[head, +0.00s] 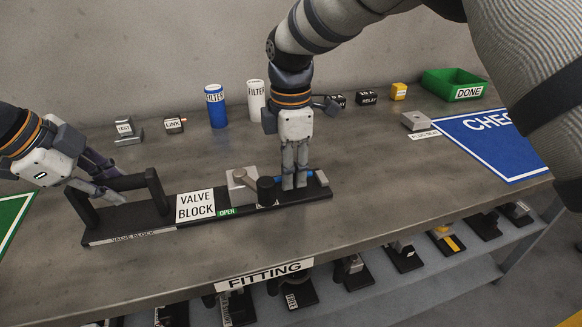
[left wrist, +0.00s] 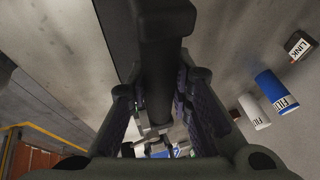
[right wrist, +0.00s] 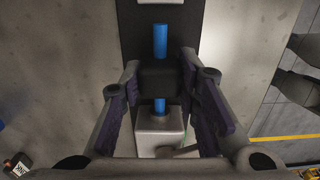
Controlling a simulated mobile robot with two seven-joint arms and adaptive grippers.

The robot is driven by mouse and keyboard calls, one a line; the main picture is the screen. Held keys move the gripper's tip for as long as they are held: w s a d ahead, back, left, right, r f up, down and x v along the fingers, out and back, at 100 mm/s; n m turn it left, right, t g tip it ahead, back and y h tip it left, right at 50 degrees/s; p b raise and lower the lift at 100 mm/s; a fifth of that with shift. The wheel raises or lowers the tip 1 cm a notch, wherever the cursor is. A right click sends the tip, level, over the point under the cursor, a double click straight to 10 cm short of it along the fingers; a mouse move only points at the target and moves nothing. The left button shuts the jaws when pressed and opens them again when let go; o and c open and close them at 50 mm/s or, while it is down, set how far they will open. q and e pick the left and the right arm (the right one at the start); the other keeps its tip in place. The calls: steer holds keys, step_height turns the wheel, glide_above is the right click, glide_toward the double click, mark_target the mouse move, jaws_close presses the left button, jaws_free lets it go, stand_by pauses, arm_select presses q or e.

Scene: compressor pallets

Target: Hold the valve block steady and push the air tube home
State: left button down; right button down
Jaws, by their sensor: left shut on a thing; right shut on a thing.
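The valve block is a long black base (head: 150,228) with a VALVE BLOCK sign, a grey valve body (head: 241,186) and a green OPEN label (head: 226,211). My left gripper (head: 112,192) is shut on the black handle (head: 154,190) at its left end; the handle also fills the left wrist view (left wrist: 150,60). My right gripper (head: 295,186) points down and is shut on the dark grip (right wrist: 160,80) around the blue air tube (right wrist: 160,40). The tube shows on both sides of the grip, its lower part meeting the grey body (right wrist: 158,133). I cannot tell how deep it sits.
Behind stand a blue filter (head: 215,106), a white filter (head: 256,100) and small labelled parts. A green DONE bin (head: 453,84) and a blue mat (head: 497,150) are at right. A shelf (head: 400,280) with several parts lies below the bench's front edge.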

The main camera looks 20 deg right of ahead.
steer(key=shift+a+f, duration=0.2)
steer(key=shift+a, duration=1.35)
steer(key=c, duration=1.2)
jaws_free()
steer(key=shift+a, duration=0.1)
steer(key=shift+r, duration=0.3)
step_height(320, 180, up, 12)
steer(key=shift+s+f, duration=0.15)
steer(key=shift+f, duration=0.05)
